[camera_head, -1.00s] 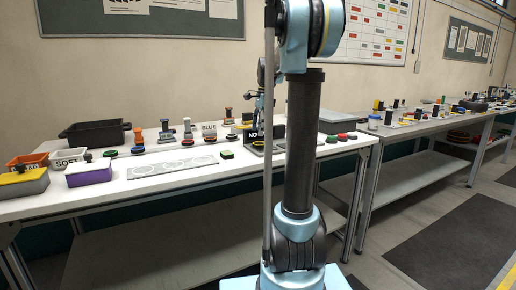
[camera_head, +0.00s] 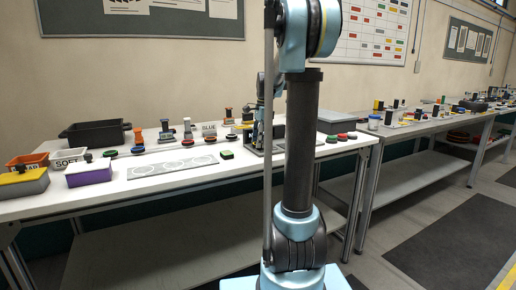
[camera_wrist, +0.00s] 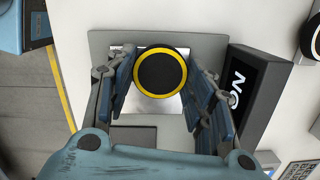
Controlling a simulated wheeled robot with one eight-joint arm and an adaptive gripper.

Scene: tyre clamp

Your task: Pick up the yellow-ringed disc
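The yellow-ringed disc (camera_wrist: 160,72) has a black face and a yellow rim. In the wrist view it is over a bright silvery square (camera_wrist: 158,108) on a grey base plate (camera_wrist: 103,40). My gripper (camera_wrist: 161,80) has its blue-grey fingers spread, one on each side of the disc. A narrow gap seems to show on both sides; whether a finger touches the rim is hard to tell. In the head view my gripper (camera_head: 262,132) is low at the bench's right part, partly behind my arm column, and the disc cannot be made out there.
A dark block lettered "NO" (camera_wrist: 248,92) stands close right of the fingers.

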